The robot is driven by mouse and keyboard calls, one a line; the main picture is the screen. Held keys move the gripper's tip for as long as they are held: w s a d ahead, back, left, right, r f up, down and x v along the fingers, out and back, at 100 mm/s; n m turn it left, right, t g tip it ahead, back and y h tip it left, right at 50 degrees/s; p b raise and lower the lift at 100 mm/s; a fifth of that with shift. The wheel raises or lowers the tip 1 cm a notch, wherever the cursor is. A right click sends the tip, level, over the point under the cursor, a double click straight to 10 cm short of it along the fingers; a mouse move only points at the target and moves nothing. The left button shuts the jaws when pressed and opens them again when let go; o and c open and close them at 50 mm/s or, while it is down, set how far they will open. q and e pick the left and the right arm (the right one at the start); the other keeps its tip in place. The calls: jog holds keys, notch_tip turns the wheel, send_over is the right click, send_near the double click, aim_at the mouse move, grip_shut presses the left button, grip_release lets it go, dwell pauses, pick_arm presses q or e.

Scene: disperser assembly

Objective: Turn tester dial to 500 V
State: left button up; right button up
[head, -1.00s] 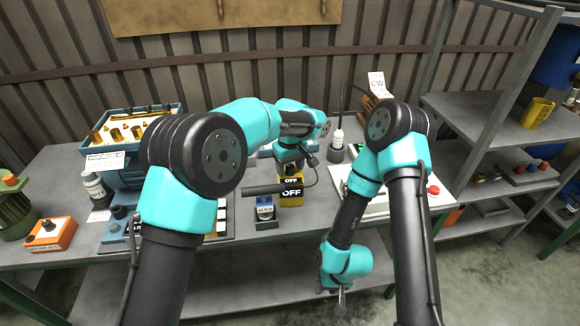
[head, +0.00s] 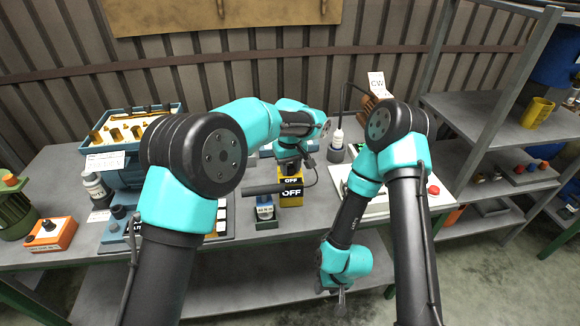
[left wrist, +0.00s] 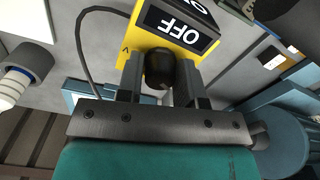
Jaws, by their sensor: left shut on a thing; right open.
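The yellow tester (head: 291,203) stands on the table with black plates reading OFF, just in front of my left gripper. In the left wrist view the yellow tester (left wrist: 129,51) fills the top middle, with the word OFF upside down. My left gripper (left wrist: 160,75) is shut on the tester's black dial (left wrist: 160,68), one finger on each side of it. The dial's pointer and scale are hidden. In the head view the left gripper (head: 290,170) is mostly hidden by its own wrist. My right gripper (head: 342,297) is open and empty, low in front of the table edge.
A small blue-and-green block with a label (head: 265,211) stands left of the tester. A white panel with a red button (head: 433,190) lies to the right. An orange box (head: 50,235) sits far left.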

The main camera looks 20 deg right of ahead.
aim_at(290, 166)
pick_arm(q)
jog(key=m, duration=0.6)
jog(key=shift+m, duration=0.3)
jog(key=m, duration=0.6)
dwell(0.4)
jog(key=o, duration=0.9)
jog(key=shift+o, duration=0.2)
jog(key=shift+r, duration=0.1)
notch_tip(290, 166, up, 17)
jog(key=shift+r, duration=0.1)
